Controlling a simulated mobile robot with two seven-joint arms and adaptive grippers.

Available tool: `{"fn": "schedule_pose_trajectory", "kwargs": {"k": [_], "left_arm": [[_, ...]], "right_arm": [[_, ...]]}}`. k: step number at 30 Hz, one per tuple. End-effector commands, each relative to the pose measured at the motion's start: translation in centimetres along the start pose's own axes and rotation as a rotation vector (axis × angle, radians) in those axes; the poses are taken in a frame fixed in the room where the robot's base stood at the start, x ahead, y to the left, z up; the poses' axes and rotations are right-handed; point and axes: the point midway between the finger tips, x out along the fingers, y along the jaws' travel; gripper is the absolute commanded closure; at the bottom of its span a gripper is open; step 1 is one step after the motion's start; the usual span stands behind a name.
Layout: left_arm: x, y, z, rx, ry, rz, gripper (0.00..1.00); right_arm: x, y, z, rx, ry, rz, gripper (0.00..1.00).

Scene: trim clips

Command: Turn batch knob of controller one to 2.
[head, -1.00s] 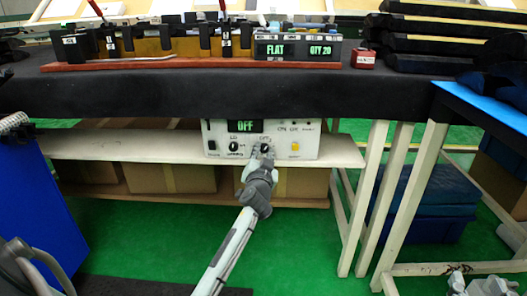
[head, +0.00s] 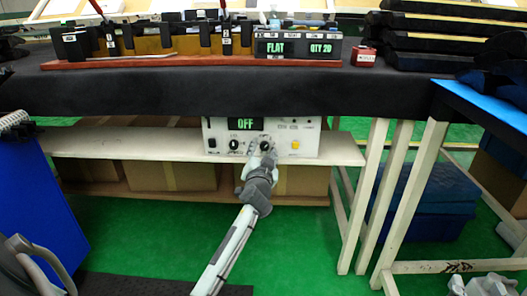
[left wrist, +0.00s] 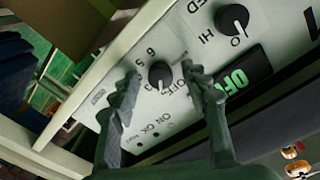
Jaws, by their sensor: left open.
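The controller (head: 308,142) is a white box on the shelf under the table, with a dark display (head: 245,124) reading OFF in green. It has two black knobs, a dark switch and a yellow button. My left gripper (head: 262,156) is at the right-hand knob (head: 265,146). In the left wrist view, the open fingers of my left gripper (left wrist: 158,88) stand either side of this knob (left wrist: 160,75), whose dial shows 6, 5, 3 and OFF. I cannot tell whether they touch it. The other knob (left wrist: 231,20), marked HI and O, is beyond the fingers.
The black-covered table (head: 200,92) overhangs the controller. On it are a rack on a red board (head: 150,62) and a display (head: 297,47) reading FLAT and QTY 20. The white shelf (head: 120,145) and table legs (head: 360,190) frame the controller. Cardboard boxes (head: 170,177) sit below.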

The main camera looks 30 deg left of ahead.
Motion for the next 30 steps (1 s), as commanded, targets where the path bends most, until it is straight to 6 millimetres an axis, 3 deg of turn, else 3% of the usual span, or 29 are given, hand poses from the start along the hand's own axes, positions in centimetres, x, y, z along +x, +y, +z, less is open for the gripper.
{"fn": "schedule_pose_trajectory", "kwargs": {"k": [5,8,21,30], "left_arm": [[-0.4,0.0,-0.1,-0.001,0.001,0.0,0.54],[-1.7,0.1,0.0,-0.001,0.001,0.001,0.54],[-10.3,0.1,0.1,-0.003,-0.002,0.001,0.54],[-12.1,0.0,0.0,0.0,0.001,0.0,0.54]], "right_arm": [[0.0,-0.1,0.1,0.0,-0.002,-0.001,0.6],[0.0,-0.1,0.1,0.0,-0.001,-0.001,0.6],[0.0,-0.1,0.0,0.0,0.0,-0.001,0.6],[0.0,0.0,0.0,0.0,0.0,-0.001,0.6]]}}
